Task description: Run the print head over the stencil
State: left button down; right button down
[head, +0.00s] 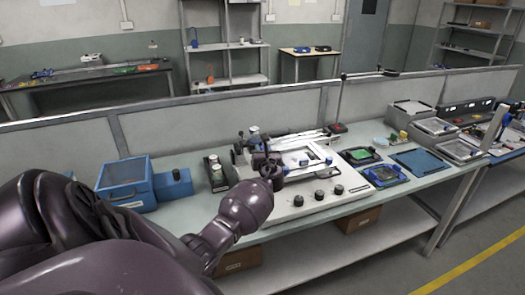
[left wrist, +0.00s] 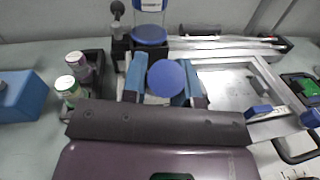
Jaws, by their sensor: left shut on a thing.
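The white stencil printer (head: 304,207) stands on the bench with dark knobs along its front. The stencil (head: 299,158) lies in its light metal frame, which also shows at the right of the left wrist view (left wrist: 228,85). My left gripper (head: 266,163) reaches over the printer's left side. In the left wrist view its two blue-grey fingers stand either side of a round blue knob (left wrist: 167,78), apparently the print head's handle, and are shut on it. The rest of the print head is largely hidden behind my gripper. My right gripper is not in view.
A blue box (head: 125,184) and bottles in a dark holder (head: 215,172) stand left of the printer. Boards in dark and blue holders (head: 384,174) and a blue mat (head: 420,162) lie to its right. A low partition (head: 220,118) runs behind the bench.

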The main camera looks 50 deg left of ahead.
pick_arm(q)
jog(key=c, duration=1.3)
grip_release()
jog(key=shift+s+a+f, duration=0.1)
jog(key=shift+s, duration=0.05)
jog(key=o, duration=0.4)
jog(key=shift+s, duration=0.2)
jog(key=shift+w, duration=0.15)
jog(key=shift+s+d, duration=0.25)
jog(key=shift+d, duration=0.2)
jog(key=v, duration=0.9)
jog(key=shift+s+d+p, duration=0.2)
jog(key=shift+d+p, duration=0.1)
jog(key=shift+d, duration=0.05)
